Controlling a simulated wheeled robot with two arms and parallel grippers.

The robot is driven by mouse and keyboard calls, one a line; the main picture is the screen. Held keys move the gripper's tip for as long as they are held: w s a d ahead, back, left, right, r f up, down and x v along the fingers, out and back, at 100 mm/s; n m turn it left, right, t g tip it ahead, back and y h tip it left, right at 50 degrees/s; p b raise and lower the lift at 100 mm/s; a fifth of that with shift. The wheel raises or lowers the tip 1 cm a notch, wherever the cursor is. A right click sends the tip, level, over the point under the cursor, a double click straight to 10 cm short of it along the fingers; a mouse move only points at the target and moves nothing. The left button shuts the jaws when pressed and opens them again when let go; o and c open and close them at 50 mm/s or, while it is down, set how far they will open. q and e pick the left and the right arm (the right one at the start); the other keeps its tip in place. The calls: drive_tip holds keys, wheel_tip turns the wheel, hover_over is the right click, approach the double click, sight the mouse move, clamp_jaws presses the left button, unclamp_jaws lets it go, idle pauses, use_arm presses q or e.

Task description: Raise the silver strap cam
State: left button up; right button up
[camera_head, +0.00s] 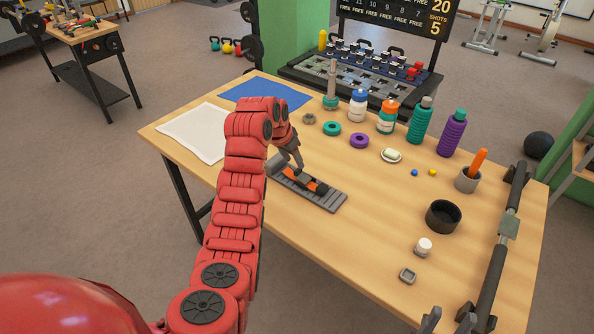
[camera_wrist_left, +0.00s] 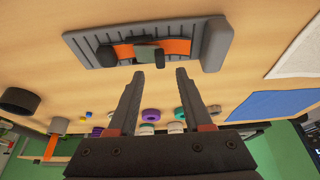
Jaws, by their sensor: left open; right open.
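The strap cam (camera_wrist_left: 145,52) is a small grey block on an orange strap (camera_wrist_left: 178,47) across a dark grey ribbed base (camera_wrist_left: 218,42). In the head view the base (camera_head: 325,198) lies on the wooden table, with the orange strap (camera_head: 320,187) and the cam (camera_head: 304,176) near its middle. My left gripper (camera_head: 286,164) is open by the base's upper left part. In the wrist view its fingers (camera_wrist_left: 158,76) are apart, pointing toward the cam, with nothing between them. My right gripper (camera_head: 449,320) is partly in view at the bottom edge, open and empty.
Bottles (camera_head: 420,122), rings (camera_head: 359,140) and a black bowl (camera_head: 443,216) stand to the right. A dark bar (camera_head: 495,262) runs along the right edge. The table's front middle is clear.

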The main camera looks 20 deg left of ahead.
sight(298, 169)
use_arm(q)
drive_tip(key=shift+p+x, duration=0.4)
drive_tip(key=shift+x, duration=2.25)
drive_tip(key=shift+c, duration=0.3)
clamp_jaws()
